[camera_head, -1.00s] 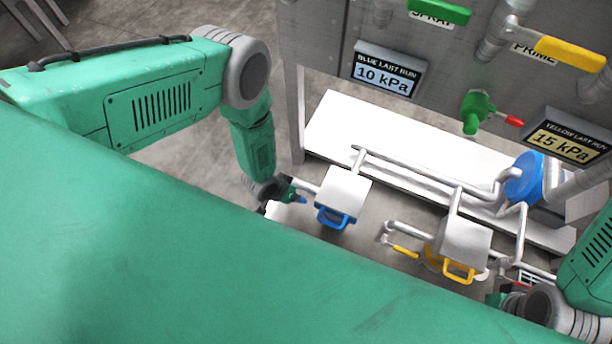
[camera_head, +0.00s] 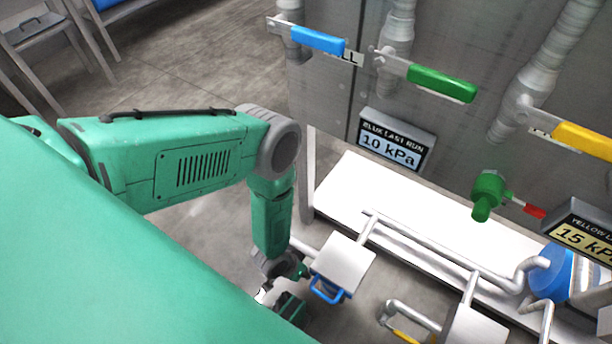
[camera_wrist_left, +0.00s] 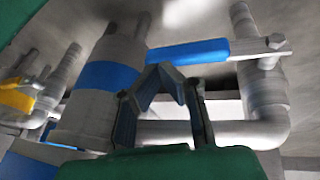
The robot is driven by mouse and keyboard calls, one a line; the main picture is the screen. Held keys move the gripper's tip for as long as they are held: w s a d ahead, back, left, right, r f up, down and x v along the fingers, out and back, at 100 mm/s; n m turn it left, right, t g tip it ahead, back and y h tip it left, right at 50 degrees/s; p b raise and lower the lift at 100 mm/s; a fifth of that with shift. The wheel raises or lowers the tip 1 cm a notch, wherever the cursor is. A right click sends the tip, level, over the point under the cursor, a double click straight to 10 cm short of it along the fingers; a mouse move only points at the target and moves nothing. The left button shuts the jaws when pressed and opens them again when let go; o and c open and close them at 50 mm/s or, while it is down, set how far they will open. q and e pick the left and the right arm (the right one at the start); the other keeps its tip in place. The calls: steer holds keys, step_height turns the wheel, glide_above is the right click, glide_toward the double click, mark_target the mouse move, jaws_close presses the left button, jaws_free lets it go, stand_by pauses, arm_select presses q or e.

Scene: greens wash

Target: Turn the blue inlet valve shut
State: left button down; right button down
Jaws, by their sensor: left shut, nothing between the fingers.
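The blue inlet valve handle (camera_wrist_left: 188,52) shows in the left wrist view as a blue lever running sideways from a grey pipe stem. My left gripper (camera_wrist_left: 165,98) is shut and empty. Its fingertips lie close to the blue lever, just below it in the picture; I cannot tell whether they touch. In the head view, my left gripper (camera_head: 299,271) is low beside the blue-handled white box (camera_head: 342,262) and is partly hidden. My right gripper is not in view.
A vessel with a blue band (camera_wrist_left: 108,76) and a yellow handle (camera_wrist_left: 17,99) stand left in the wrist view. The head view shows panel levers in blue (camera_head: 318,40), green (camera_head: 442,84) and yellow (camera_head: 583,141), and a 10 kPa display (camera_head: 391,152). Pipes run along the white ledge (camera_head: 365,190).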

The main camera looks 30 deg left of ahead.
arm_select(q)
steer(key=shift+a+f, duration=0.3)
steer(key=shift+a, duration=0.3)
steer(key=shift+s+d+r, duration=0.1)
steer(key=shift+d+r, duration=0.05)
steer(key=shift+d, duration=0.35)
steer(key=v, duration=1.2)
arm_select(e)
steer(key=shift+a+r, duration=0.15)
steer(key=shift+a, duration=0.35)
